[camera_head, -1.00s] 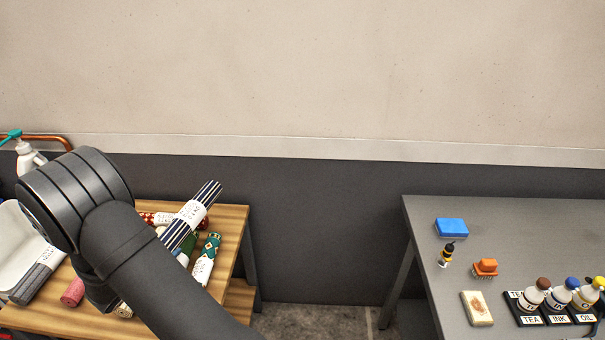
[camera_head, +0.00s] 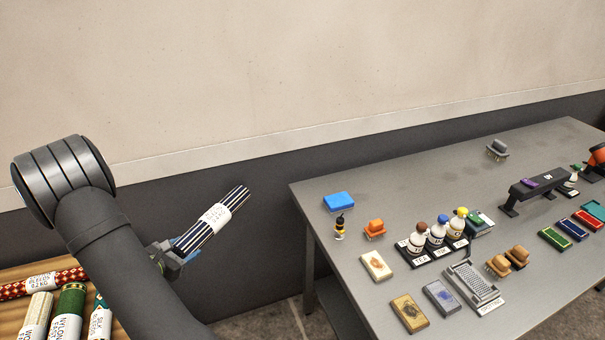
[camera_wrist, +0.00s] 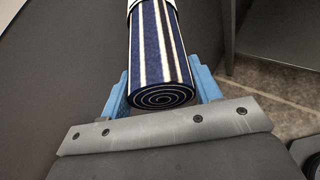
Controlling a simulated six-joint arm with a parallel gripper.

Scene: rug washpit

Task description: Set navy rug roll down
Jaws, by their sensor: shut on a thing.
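The navy rug roll (camera_head: 234,202) has white stripes and a white paper band. My gripper (camera_head: 170,254) is shut on its lower end and holds it tilted, in the air between the wooden table and the grey table. In the wrist view the navy rug roll (camera_wrist: 155,50) lies between the blue fingers of my gripper (camera_wrist: 160,88), its spiral end facing the camera. The far end of the roll is out of the wrist view. My forearm hides part of the wooden table in the head view.
Other rolls, including a green one (camera_head: 70,310) and a red one (camera_head: 45,284), lie on the wooden table (camera_head: 100,258). The grey table (camera_head: 345,285) holds a blue sponge (camera_head: 339,201), labelled bottles (camera_head: 437,232), stained tiles, brushes and a black stand (camera_head: 538,183). Its back middle is mostly clear.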

